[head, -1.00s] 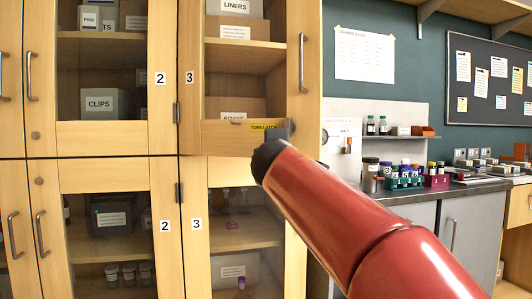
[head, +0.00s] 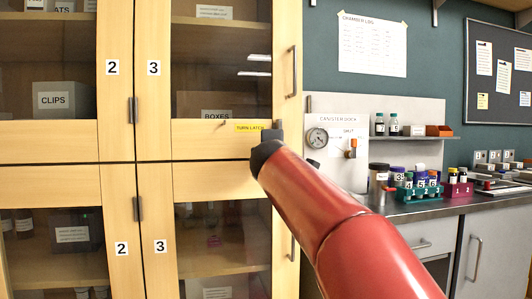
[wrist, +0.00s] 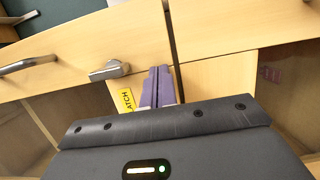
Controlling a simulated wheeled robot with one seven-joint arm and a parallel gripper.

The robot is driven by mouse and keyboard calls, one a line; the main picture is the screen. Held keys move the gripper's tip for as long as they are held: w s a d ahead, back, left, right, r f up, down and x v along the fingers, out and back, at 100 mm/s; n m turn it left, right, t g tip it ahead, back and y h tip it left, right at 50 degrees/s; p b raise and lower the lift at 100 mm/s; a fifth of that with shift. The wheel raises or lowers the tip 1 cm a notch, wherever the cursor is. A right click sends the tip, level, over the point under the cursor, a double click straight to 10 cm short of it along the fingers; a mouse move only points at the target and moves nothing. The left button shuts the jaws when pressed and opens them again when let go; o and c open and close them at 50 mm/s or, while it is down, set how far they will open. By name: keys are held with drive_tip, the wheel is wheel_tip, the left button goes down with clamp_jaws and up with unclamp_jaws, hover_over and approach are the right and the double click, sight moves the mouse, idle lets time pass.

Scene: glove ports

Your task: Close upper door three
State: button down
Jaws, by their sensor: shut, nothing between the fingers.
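Upper door three (head: 225,126) is a wood-framed glass door marked 3, above the lower door three (head: 215,180). Its face looks flush, or nearly so, with the doors around it. A grey turn latch (head: 279,130) sits at its lower right beside a yellow TURN LATCH label (head: 249,128); both also show in the wrist view, the latch (wrist: 110,70) left of the label (wrist: 126,100). My gripper (head: 264,150) is at the door's lower edge, just below the label. In the wrist view its purple fingers (wrist: 158,88) are together and empty, beside the label. Contact cannot be told.
Door two (head: 50,133) is at the left. A bar handle (head: 292,72) runs up the right edge of upper door three. To the right are a wall panel with a gauge (head: 317,138) and a counter (head: 420,207) with vial racks.

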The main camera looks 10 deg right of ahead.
drive_tip(key=shift+w+r, duration=0.25)
drive_tip(key=shift+r, duration=0.05)
drive_tip(key=shift+r, duration=0.1)
idle(0.3)
